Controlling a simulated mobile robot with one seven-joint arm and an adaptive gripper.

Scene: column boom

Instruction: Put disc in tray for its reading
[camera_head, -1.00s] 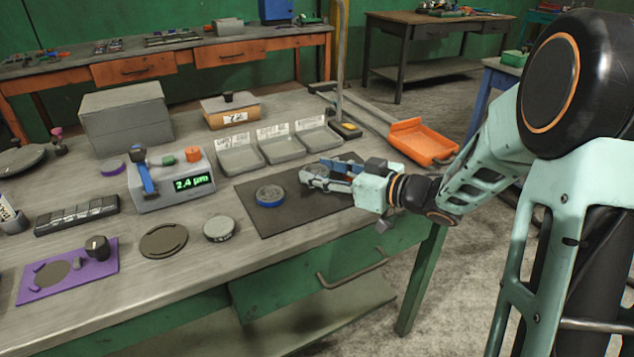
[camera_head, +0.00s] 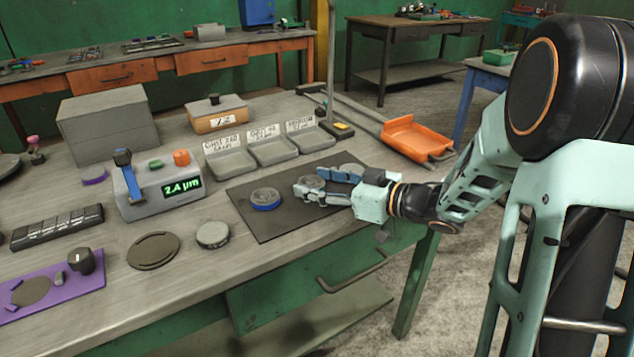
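A blue-rimmed grey disc (camera_head: 265,199) lies on the dark mat (camera_head: 268,226). My gripper (camera_head: 308,184) is over the mat, just right of that disc. A second grey disc (camera_head: 310,182) shows at the fingertips, with a finger on either side; I cannot tell if they touch it. A third disc (camera_head: 352,169) lies behind the upper finger, partly hidden. Three grey labelled trays stand behind the mat, left (camera_head: 232,164), middle (camera_head: 277,152) and right (camera_head: 312,140); all look empty. The gauge (camera_head: 160,192) shows 2.4 µm in green; no disc is visible on it.
A grey round piece (camera_head: 212,235) and a dark ring plate (camera_head: 153,251) lie on the bench front. A purple plate (camera_head: 50,293) with a black knob is at front left. An orange scoop-like tray (camera_head: 415,138) is at right. A thin upright post (camera_head: 331,70) rises behind the trays.

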